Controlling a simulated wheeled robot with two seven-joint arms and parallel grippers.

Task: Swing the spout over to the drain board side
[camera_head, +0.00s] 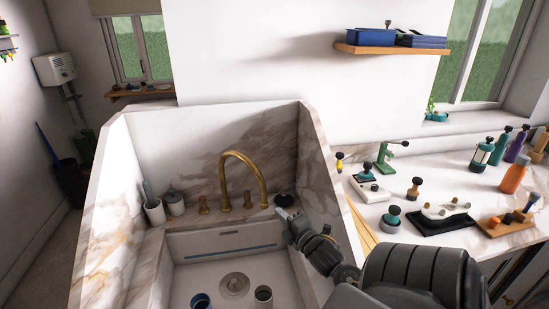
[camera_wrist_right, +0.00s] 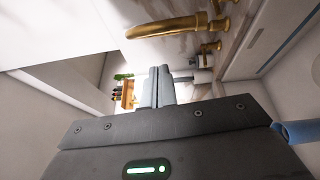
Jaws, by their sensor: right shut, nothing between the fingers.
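The brass gooseneck spout (camera_head: 240,155) rises behind the sink and arches to the right, its tip near the sink's back right corner. My right gripper (camera_head: 284,215) is shut and empty, just right of the spout's tip. In the right wrist view the spout (camera_wrist_right: 165,29) crosses above my closed fingertips (camera_wrist_right: 160,72), with a visible gap between them in the picture. Brass handles (camera_head: 204,205) stand at the spout's base. I cannot clearly make out which surface is the drain board. My left gripper is not in view.
Pale containers (camera_head: 154,211) stand left of the handles. Marble walls enclose the sink. The right counter holds several bottles and tools.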

